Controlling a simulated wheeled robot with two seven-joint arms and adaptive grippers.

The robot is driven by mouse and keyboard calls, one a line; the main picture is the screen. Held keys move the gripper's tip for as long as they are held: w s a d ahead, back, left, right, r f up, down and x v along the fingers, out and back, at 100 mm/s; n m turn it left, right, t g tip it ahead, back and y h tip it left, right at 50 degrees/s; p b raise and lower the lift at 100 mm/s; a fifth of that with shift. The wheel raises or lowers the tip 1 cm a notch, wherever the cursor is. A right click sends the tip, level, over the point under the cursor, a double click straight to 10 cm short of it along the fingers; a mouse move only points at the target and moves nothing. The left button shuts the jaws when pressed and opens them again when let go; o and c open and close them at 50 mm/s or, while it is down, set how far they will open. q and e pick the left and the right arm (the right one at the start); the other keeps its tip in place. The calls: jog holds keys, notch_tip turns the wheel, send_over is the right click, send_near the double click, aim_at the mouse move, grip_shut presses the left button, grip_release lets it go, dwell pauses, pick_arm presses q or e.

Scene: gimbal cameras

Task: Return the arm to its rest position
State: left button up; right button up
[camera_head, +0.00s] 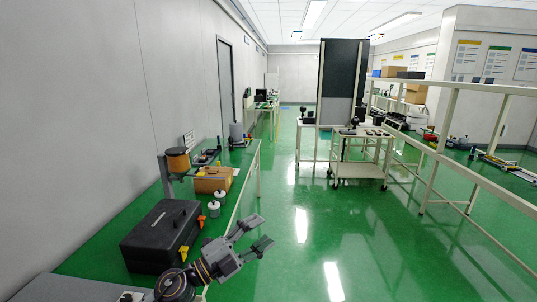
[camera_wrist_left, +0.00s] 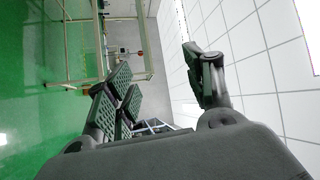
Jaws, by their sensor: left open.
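My left arm comes in from the bottom left in the head view. Its gripper (camera_head: 254,234) is open and empty, held over the right edge of the green-topped bench (camera_head: 95,243). In the left wrist view the gripper's two fingers (camera_wrist_left: 165,92) are spread apart with nothing between them. Behind them that view is turned sideways, with green floor at left and the tiled ceiling at right. My right gripper is in neither view.
A black toolbox (camera_head: 160,232) stands on the bench left of my gripper. A wheeled cart (camera_head: 358,153) and a pale railing (camera_head: 447,130) stand ahead and right. Open green floor (camera_head: 325,230) lies between.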

pick_arm(q)
jog(key=w+a+n+t+y, duration=0.2)
jog(key=a+n+t+y, duration=0.35)
jog(key=n, duration=0.25)
jog(key=s+a+f+n+g+y, duration=0.1)
jog(key=s+a+f+n+y, duration=0.1)
jog(key=a+f+n+y, duration=1.05)
jog(key=s+a+f+n+g, duration=0.1)
jog(key=s+f+n+g, duration=0.1)
jog(key=s+f+g, duration=0.7)
jog(key=s+f+n+g, duration=0.1)
jog(key=s+f+g, duration=0.3)
jog(key=s+f, duration=0.7)
jog(key=s+f+g, duration=0.1)
jog(key=s+f, duration=0.2)
jog(key=f, duration=1.2)
jog(key=s+f, duration=0.2)
jog(key=f, duration=1.3)
jog(key=s+a+f, duration=0.2)
jog(key=s+f, duration=0.7)
jog(key=s, duration=0.2)
jog(key=s+a+f+g, duration=0.1)
jog(key=s+a+f, duration=0.1)
jog(key=s+f, duration=0.8)
jog(key=shift+s+a+f+h, duration=0.25)
jog(key=shift+s+f+h, duration=0.05)
jog(key=shift+s, duration=0.45)
